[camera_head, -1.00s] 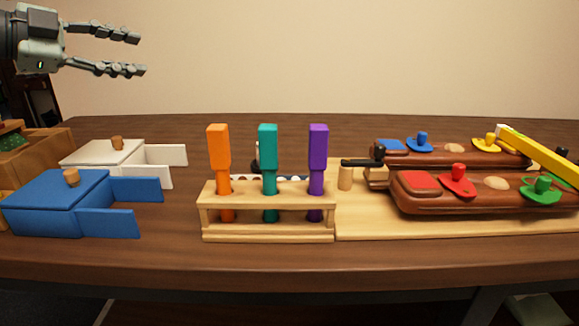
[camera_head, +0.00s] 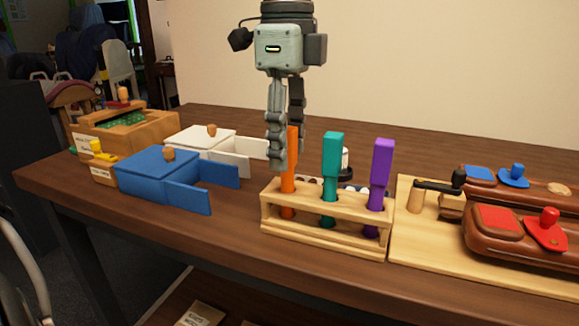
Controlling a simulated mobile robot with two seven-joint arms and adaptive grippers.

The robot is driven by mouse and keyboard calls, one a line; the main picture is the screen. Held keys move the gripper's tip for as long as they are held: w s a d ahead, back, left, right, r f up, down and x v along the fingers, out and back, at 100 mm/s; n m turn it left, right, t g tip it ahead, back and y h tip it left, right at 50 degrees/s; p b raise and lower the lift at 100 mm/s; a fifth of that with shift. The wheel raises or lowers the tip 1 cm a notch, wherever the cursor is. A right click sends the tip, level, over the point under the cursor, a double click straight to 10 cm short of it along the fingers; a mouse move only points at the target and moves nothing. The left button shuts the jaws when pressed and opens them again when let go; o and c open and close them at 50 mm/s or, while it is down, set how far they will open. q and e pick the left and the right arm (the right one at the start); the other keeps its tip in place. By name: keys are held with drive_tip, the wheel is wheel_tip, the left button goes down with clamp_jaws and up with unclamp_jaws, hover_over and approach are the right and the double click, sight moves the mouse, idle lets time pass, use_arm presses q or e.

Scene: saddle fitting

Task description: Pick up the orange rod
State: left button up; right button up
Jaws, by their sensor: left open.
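The orange rod (camera_head: 290,176) stands upright at the left end of a wooden rack (camera_head: 325,243). My left gripper (camera_head: 286,150) points straight down over it and is open. One finger is in front of the rod's upper part and hides some of it; the other finger is behind it at the right. I cannot tell whether either finger touches the rod. My right gripper is not in view.
A teal rod (camera_head: 331,165) and a purple rod (camera_head: 381,175) stand in the same rack to the right. A blue box (camera_head: 155,175) and a white box (camera_head: 205,142) stand to the left. A wooden board (camera_head: 430,250) with brown saddle-like pieces lies at the right.

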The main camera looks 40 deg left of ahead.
sight(287, 177)
use_arm(q)
wheel_tip(287, 177, down, 4)
drive_tip(key=shift+r, duration=0.2)
clamp_jaws()
